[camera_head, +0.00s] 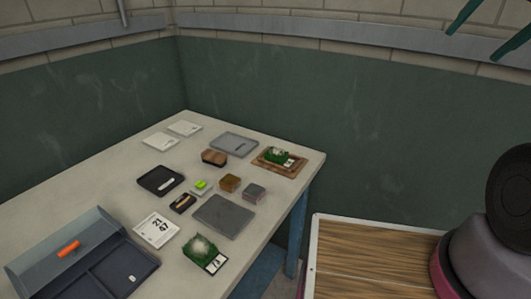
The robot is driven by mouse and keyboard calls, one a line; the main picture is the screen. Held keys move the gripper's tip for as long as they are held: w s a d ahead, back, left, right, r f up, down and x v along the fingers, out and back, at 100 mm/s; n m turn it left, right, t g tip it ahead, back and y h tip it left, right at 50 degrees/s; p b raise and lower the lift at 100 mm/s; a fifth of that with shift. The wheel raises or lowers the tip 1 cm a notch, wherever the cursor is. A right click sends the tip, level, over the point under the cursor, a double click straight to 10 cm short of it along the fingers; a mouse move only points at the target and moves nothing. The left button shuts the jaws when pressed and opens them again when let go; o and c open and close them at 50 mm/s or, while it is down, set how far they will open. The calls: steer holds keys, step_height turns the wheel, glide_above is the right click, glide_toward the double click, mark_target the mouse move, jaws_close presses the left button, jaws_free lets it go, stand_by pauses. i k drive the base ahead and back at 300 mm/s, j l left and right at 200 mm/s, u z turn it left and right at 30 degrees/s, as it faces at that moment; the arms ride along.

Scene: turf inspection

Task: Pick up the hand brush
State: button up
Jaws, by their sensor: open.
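The hand brush looks to be the brown block with a dark underside (214,158), lying near the middle of the pale table (130,187); at this size I cannot be sure. A small dark item with a tan strip (183,203) lies nearer and could also be taken for a brush. My gripper (470,46) shows only as two separated green fingers at the top right. It is open and empty, well apart from the table and the brown block. The rest of it is out of frame.
Trays, white tiles, small blocks and turf samples (204,253) crowd around the brown block. A dark green wall (370,130) stands behind. A wood-topped surface (370,255) is right of the table.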

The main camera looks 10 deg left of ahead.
mark_target(218, 159)
steer(key=i+l+u, duration=0.2)
steer(key=i+l, duration=0.25)
steer(key=u, duration=1.55)
